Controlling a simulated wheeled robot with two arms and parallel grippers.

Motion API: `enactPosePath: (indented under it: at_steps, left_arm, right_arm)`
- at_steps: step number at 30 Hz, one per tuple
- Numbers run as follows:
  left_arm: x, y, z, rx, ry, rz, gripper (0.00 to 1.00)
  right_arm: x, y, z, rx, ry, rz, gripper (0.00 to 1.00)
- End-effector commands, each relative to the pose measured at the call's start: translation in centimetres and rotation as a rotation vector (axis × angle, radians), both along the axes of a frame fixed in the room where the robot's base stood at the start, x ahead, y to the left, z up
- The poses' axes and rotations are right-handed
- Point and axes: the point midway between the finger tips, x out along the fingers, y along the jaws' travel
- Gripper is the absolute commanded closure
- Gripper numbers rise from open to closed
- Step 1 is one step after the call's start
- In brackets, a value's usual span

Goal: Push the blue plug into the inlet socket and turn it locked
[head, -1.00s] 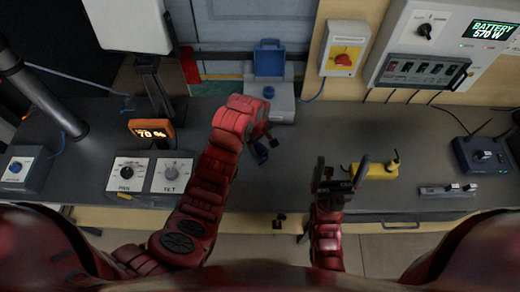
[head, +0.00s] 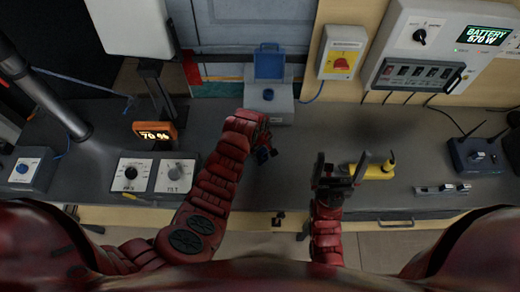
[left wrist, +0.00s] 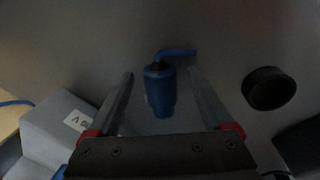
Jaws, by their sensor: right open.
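The blue plug (left wrist: 160,88) is between the two fingers of my left gripper (left wrist: 160,75) in the left wrist view, with a visible gap on each side. A short blue stem bends right from its far end. In the head view the left gripper (head: 264,140) is over the counter, below the inlet box, with the blue plug (head: 264,155) by its fingers; my wrist partly hides it. The grey inlet box (head: 283,108) has a raised blue lid (head: 269,62) and a round blue socket (head: 268,95). My right gripper (head: 341,170) is open and empty.
A yellow tool (head: 372,171) lies just right of my right gripper. A red-knob switch box (head: 342,58) is on the back wall. Pan and tilt dial boxes (head: 150,176) and a display (head: 155,131) stand left. The counter before the inlet box is clear.

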Motion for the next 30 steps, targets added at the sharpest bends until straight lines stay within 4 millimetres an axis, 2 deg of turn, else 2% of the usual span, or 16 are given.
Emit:
enactPosePath:
  at_steps: [1, 2, 13, 30]
  left_arm:
    - [-0.01, 0.01, 0.0, 0.0, 0.0, 0.0, 0.26]
    - [0.0, 0.0, 0.0, 0.0, 0.0, 0.0, 0.31]
    - [-0.01, 0.01, 0.01, 0.0, 0.0, 0.0, 0.98]
    - [0.11, -0.06, 0.69, -0.002, -0.004, -0.002, 1.0]
  right_arm:
    - [0.0, 0.0, 0.0, 0.0, 0.0, 0.0, 0.05]
    - [0.0, 0.0, -0.01, 0.0, 0.0, 0.0, 0.05]
    - [0.0, 0.0, 0.0, 0.0, 0.0, 0.0, 0.05]
    - [0.0, 0.0, -0.68, 0.0, 0.0, 0.0, 0.05]
